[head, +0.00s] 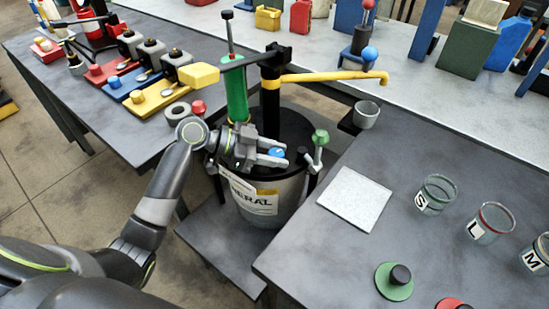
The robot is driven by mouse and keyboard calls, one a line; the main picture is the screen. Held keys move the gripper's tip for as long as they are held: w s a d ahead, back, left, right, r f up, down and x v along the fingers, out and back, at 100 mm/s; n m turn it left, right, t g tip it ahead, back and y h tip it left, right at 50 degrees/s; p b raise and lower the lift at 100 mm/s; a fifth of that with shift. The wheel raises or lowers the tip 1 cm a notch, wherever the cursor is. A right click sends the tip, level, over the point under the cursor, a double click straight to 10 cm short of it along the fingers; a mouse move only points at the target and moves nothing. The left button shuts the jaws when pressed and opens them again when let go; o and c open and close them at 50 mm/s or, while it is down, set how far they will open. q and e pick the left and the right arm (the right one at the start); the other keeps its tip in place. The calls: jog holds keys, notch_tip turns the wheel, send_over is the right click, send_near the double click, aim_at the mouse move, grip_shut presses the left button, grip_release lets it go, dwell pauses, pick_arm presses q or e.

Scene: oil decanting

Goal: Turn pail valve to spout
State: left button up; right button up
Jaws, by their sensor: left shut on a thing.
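The pail (284,194) is grey with a black lid and a label ending in "ERAL". It stands on a low shelf between the tables. A black pump column (269,103) rises from it, with a yellow spout (335,77) pointing right and a lever with a yellow grip (199,76) to the left. My left gripper (274,160) is at the pail's front upper edge, shut on a small blue knob (277,152), seemingly the valve. The fingers hide part of it, so its setting is unclear. My right gripper is not in view.
A green-knobbed post (319,144) stands close right of my left gripper, and a red knob (198,107) to its left. A small grey cup (366,115) sits below the spout's end. Glass jars (435,192) and a white pad (354,198) are on the right table.

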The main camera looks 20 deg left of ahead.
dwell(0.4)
pick_arm(q)
jog(key=o, duration=0.6)
jog(key=shift+c, duration=0.2)
jog(key=shift+o, duration=0.8)
jog(key=shift+d, duration=0.15)
jog(key=shift+s+a+r, duration=0.15)
jog(key=shift+a, duration=0.55)
jog(key=b+v, duration=0.1)
jog(key=v, duration=1.5)
jog(key=shift+b, duration=0.35)
jog(key=shift+d+r, duration=0.1)
